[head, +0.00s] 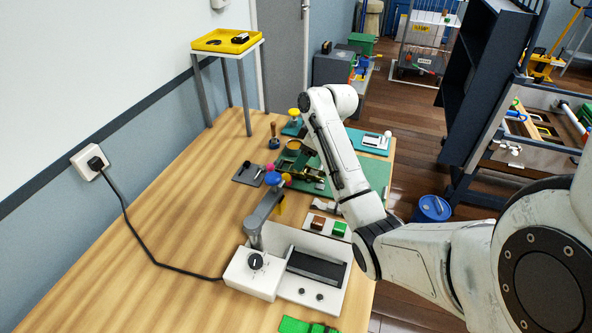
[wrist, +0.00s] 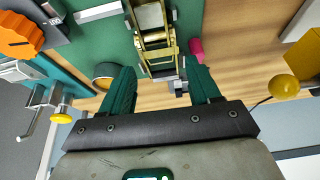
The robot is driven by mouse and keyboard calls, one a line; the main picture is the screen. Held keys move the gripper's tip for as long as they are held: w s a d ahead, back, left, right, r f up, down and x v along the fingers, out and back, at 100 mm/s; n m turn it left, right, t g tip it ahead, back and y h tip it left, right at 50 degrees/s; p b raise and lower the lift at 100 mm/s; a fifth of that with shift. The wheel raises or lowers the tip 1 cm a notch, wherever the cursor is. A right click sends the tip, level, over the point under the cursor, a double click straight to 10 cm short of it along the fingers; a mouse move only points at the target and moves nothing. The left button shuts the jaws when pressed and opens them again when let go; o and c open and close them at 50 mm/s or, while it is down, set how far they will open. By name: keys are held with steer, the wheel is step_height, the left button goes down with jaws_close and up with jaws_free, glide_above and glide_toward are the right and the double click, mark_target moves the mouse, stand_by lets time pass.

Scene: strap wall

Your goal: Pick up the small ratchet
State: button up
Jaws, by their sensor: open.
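The small ratchet (wrist: 157,42), a brass-coloured frame with cross bars and silver metal parts, lies on a green board (wrist: 98,40) in the wrist view. My gripper (wrist: 159,72) is open, with one dark green finger on each side of the ratchet's near part. The fingers look apart from it; I cannot tell how far above the board they are. In the head view my arm reaches over the green board (head: 376,176), and small brass and dark parts there are too small to tell apart.
In the wrist view a pink knob (wrist: 196,48) is close to the right finger and a dark round cup (wrist: 104,74) close to the left one. A yellow ball (wrist: 284,87) stands right. A white device (head: 255,273) is on the bench, whose left front is clear.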

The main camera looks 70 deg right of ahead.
steer(key=x, duration=0.4)
steer(key=shift+f+p, duration=0.3)
steer(key=shift+f, duration=0.15)
steer(key=shift+c, duration=0.3)
steer(key=c, duration=0.8)
steer(key=shift+d, duration=0.1)
steer(key=shift+r, duration=0.15)
